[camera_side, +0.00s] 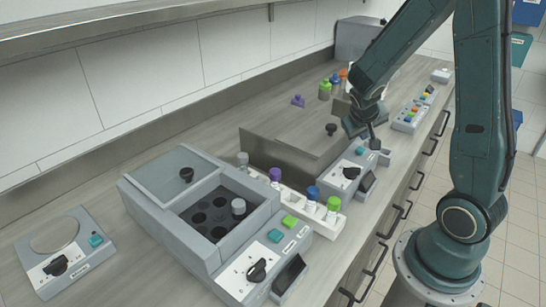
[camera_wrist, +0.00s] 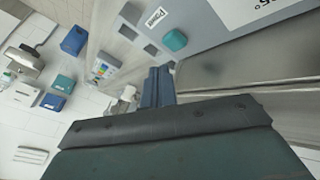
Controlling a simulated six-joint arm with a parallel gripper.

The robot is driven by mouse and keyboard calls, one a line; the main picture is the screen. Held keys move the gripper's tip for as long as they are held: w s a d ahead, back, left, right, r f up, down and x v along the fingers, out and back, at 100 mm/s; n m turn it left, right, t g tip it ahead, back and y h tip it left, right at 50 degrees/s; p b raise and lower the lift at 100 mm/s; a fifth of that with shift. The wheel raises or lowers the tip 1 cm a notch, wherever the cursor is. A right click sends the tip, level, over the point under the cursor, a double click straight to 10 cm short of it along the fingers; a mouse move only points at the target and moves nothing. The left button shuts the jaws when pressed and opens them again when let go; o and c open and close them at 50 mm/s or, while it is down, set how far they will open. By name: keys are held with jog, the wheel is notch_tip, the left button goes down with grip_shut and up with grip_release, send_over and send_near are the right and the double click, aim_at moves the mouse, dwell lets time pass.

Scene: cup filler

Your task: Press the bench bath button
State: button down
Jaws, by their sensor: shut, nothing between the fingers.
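A teal button (camera_side: 360,150) sits on the sloped grey control panel (camera_side: 345,170) of a metal-lidded bath (camera_side: 283,133). The panel also has a black dial (camera_side: 351,173) and a dark display. In the wrist view the teal button (camera_wrist: 174,40) stands beside a "POWER" label. My gripper (camera_side: 374,146) is shut and empty, just above and right of the button in the side view. In the wrist view my shut fingers (camera_wrist: 161,72) point toward the panel, apart from the button in the picture. I cannot tell the exact height gap.
An open grey bath (camera_side: 150,207) with dark wells, a dial and its own buttons stands in front. A vial rack (camera_side: 302,198) with coloured caps lies between the two baths. A round-plate device (camera_side: 66,254) is at far left. Several coloured bottles (camera_side: 325,90) stand behind.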

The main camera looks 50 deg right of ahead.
aim_at(360, 150)
jog(key=shift+r, duration=2.15)
jog(key=s+a+r+n+t+y, duration=0.1)
jog(key=s+a+r+n+y, duration=0.1)
jog(key=a, duration=0.6)
jog(key=s+a+r+n+t+y, duration=0.2)
jog(key=s+a+r, duration=0.2)
jog(key=a, duration=0.4)
jog(key=s+a+r+n+t+y, duration=0.1)
jog(key=s+a+r+n+y, duration=0.2)
jog(key=a, duration=0.4)
notch_tip(360, 150, up, 2)
jog(key=shift+s+a+r, duration=0.15)
jog(key=shift+s+a, duration=0.25)
jog(key=shift+s, duration=0.2)
